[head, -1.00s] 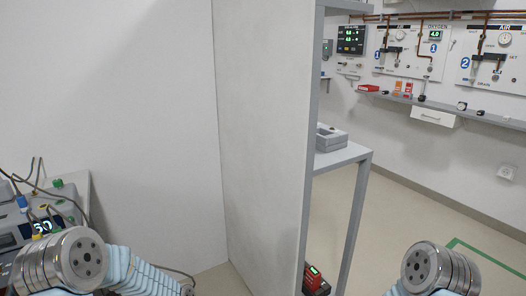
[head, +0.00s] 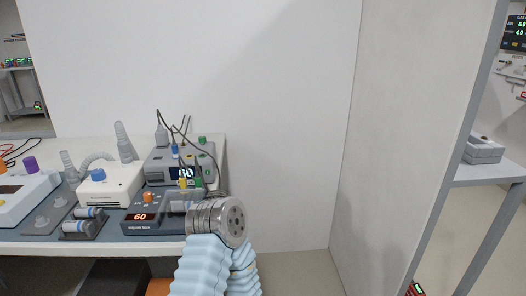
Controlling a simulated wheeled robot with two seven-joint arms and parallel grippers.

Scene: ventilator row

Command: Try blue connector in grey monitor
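The grey monitor (head: 161,167) stands at the back of the bench in the head view, with a lit blue-white display on its front. A small blue connector (head: 176,150) with a dark cable is at the monitor's top. I cannot tell whether it is seated in a socket. Yellow (head: 183,183) and green (head: 198,183) connectors hang at the monitor's front. Neither of my grippers can be made out.
Grey cylinders (head: 78,227) lie in front. A tall partition (head: 410,120) stands to the right. Floor between bench and partition is clear.

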